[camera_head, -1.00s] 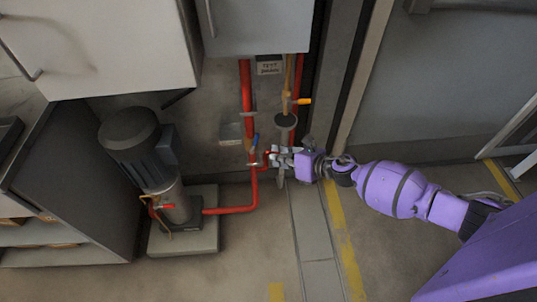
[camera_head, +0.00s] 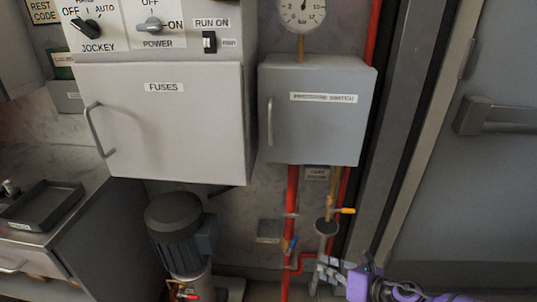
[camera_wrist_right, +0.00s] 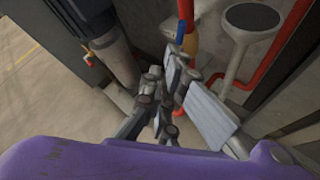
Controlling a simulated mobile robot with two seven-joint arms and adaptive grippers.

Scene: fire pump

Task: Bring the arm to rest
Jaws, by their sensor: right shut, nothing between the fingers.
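My right gripper (camera_head: 327,270) is at the lower right of the head view, beside the lower end of the red pipes. Its purple wrist shows at the bottom edge. In the right wrist view my right gripper (camera_wrist_right: 172,92) is shut and empty. It is in front of a red pipe with a blue-handled valve (camera_wrist_right: 189,30) and a grey round-topped drain funnel (camera_wrist_right: 252,18). I cannot tell if it touches them. My left gripper is not in view.
A fuses cabinet (camera_head: 165,130) and a pressure switch box (camera_head: 316,115) hang on the wall. A grey pump motor (camera_head: 180,235) stands below. A yellow-handled valve (camera_head: 345,210) is above my gripper. A dark tray (camera_head: 42,205) lies on the left counter. A grey door (camera_head: 485,190) is at right.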

